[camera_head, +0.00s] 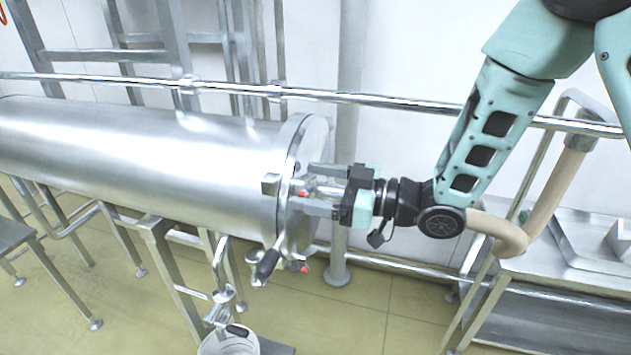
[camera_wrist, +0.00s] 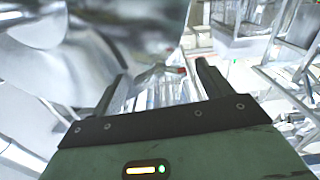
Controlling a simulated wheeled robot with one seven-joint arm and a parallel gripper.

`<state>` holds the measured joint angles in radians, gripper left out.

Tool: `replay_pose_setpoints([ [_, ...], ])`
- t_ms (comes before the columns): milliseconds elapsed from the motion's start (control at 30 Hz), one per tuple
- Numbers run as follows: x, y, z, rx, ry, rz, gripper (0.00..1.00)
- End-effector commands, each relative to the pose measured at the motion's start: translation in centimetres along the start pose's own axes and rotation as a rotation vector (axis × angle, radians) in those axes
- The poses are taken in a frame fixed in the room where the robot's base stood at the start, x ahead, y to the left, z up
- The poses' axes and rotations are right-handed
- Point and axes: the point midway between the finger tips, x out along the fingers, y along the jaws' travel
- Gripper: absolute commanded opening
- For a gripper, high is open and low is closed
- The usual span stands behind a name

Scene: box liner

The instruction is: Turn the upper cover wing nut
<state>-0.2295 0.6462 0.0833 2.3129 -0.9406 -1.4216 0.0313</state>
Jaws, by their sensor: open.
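The upper cover wing nut (camera_head: 301,194) shows as a small red-tipped part at the cover end of the steel cylinder (camera_head: 170,145). My gripper (camera_head: 314,189) is open at the cover, one finger above the wing nut and one below it. In the wrist view, a metal wing with a red tip (camera_wrist: 182,70) appears between the two spread fingers of my gripper (camera_wrist: 161,74). Contact between fingers and nut cannot be made out. A lower red-tipped wing nut (camera_head: 304,268) sits near the bottom of the cover flange (camera_head: 294,150).
A white bucket (camera_head: 228,342) stands below. A horizontal rail (camera_head: 360,100) runs behind the cylinder, and a steel table (camera_head: 575,262) stands at right. Floor is open below the gripper.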

Motion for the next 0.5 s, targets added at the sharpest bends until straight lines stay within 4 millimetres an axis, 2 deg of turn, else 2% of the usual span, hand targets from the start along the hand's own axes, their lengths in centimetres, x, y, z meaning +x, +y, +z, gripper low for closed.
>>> replay_pose_setpoints([
  [167, 0.00, 0.01, 0.04, 0.000, 0.000, 0.000, 0.78],
  [200, 0.00, 0.02, 0.03, 0.000, 0.000, 0.000, 0.75],
  [300, -0.02, 0.03, 0.03, 0.000, 0.000, 0.001, 0.48],
  [367, -0.02, 0.03, 0.03, 0.000, 0.000, 0.001, 0.33],
  [500, -0.03, 0.03, 0.03, 0.001, 0.000, 0.000, 0.34],
])
